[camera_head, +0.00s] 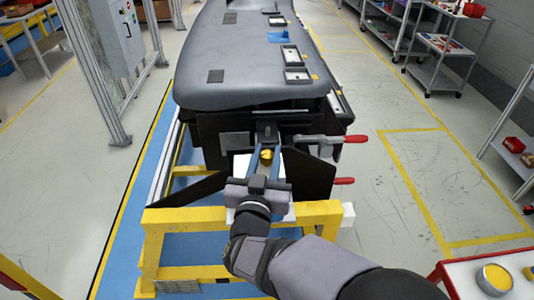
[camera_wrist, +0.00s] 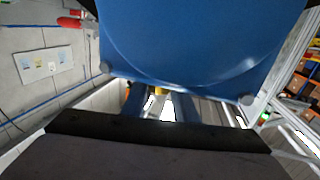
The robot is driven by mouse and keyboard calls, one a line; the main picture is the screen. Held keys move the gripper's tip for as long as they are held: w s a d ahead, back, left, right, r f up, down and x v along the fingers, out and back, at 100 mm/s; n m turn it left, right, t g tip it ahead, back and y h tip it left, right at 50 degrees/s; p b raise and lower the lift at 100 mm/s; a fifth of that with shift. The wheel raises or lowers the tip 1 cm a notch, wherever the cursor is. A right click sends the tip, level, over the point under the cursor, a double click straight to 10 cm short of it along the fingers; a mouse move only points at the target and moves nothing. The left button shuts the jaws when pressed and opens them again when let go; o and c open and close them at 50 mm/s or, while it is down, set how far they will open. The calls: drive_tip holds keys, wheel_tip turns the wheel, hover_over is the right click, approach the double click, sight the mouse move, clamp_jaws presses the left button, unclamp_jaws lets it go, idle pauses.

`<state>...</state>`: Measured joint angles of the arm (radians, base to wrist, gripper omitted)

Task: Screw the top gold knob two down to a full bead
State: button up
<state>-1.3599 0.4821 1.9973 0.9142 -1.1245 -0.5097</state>
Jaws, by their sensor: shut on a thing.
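My gripper (camera_head: 265,158) reaches up to the near end of the dashboard module (camera_head: 235,85). Its two blue fingers are closed in on a small gold knob (camera_head: 266,154), one on each side. The knob is partly hidden by the fingers. In the wrist view, a sliver of the gold knob (camera_wrist: 160,91) shows between the blue fingers, below a large blue surface. The knob's thread and any bead are too small or hidden to see. I cannot tell any other gold knob in these views.
Red-handled clamps (camera_head: 325,139) stick out just right of my gripper. A yellow frame (camera_head: 310,214) stands below it. A metal cabinet (camera_head: 122,35) stands at left. A cart (camera_head: 440,55) stands at right, and a red-edged table (camera_head: 505,270) at lower right. The right floor is clear.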

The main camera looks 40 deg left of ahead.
sight(266, 160)
drive_tip(key=shift+r, duration=0.1)
idle(0.4)
drive_tip(key=o, duration=1.1)
drive_tip(key=shift+c, duration=0.2)
drive_tip(key=shift+s+d, duration=0.25)
drive_tip(key=shift+s, duration=0.25)
drive_tip(key=shift+b+v, duration=0.9)
drive_tip(key=shift+v, duration=2.2)
drive_tip(key=shift+w+a, duration=0.1)
